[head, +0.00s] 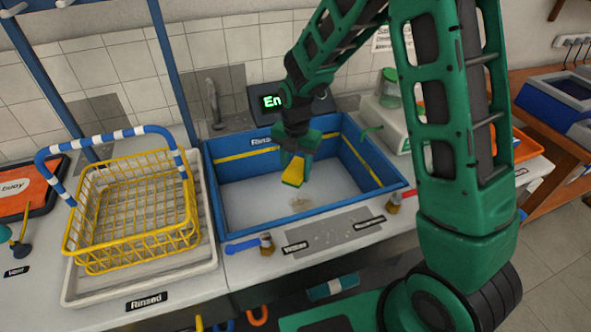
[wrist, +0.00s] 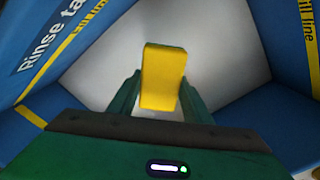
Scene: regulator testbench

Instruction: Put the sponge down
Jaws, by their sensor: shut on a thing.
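The yellow sponge (head: 294,170) is held by my gripper (head: 296,162) over the blue-walled rinse tank (head: 378,192) in the head view. In the wrist view the sponge (wrist: 163,77) stands between the two green fingers of my gripper (wrist: 158,95), which are shut on it. The sponge has a thin green part at its lower end in the head view. It appears above the tank's pale floor; the exact gap cannot be told.
A yellow wire basket (head: 134,250) stands on a white tray (head: 215,262) left of the tank. A white device with a green-lidded jar (head: 388,88) stands behind right. Bare counter lies around the labels in front.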

